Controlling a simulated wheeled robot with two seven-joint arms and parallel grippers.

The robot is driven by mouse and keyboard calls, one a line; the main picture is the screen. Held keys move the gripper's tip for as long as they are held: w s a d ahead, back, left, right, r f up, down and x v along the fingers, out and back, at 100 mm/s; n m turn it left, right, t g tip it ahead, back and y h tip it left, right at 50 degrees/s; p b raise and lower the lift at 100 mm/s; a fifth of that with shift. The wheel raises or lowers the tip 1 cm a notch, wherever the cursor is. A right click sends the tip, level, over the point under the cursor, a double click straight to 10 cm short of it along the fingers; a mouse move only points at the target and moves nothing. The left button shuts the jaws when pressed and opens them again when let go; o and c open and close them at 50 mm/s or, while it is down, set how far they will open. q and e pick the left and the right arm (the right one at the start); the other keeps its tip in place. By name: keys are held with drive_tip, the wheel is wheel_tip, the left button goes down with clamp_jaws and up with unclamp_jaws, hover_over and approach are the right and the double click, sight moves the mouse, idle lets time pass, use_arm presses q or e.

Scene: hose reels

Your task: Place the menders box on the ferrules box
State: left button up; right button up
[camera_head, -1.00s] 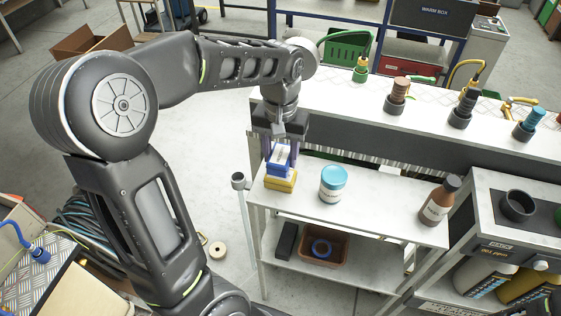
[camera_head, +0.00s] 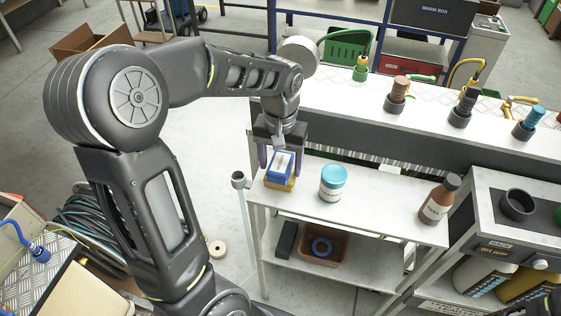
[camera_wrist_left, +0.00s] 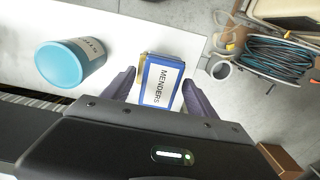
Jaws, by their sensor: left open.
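The blue menders box (camera_head: 281,165) sits on top of the yellow ferrules box (camera_head: 279,185) at the left end of the white shelf. In the left wrist view the menders box (camera_wrist_left: 162,80) shows its white label, and a yellow edge of the ferrules box (camera_wrist_left: 142,73) shows beside and below it. My left gripper (camera_head: 281,162) is open, with its purple fingers apart on either side of the menders box; gaps show between fingers and box in the wrist view (camera_wrist_left: 160,90). My right gripper is not in view.
A white jar with a teal lid (camera_head: 332,183) stands just right of the boxes. A brown bottle (camera_head: 440,198) stands farther right. A grey post with a cup top (camera_head: 240,180) is at the shelf's left corner. Hose fittings line the raised bench (camera_head: 430,112) behind.

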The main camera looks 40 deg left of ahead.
sight(281, 162)
use_arm(q)
wheel_tip(281, 162, up, 12)
drive_tip(key=shift+r, duration=0.15)
idle(0.5)
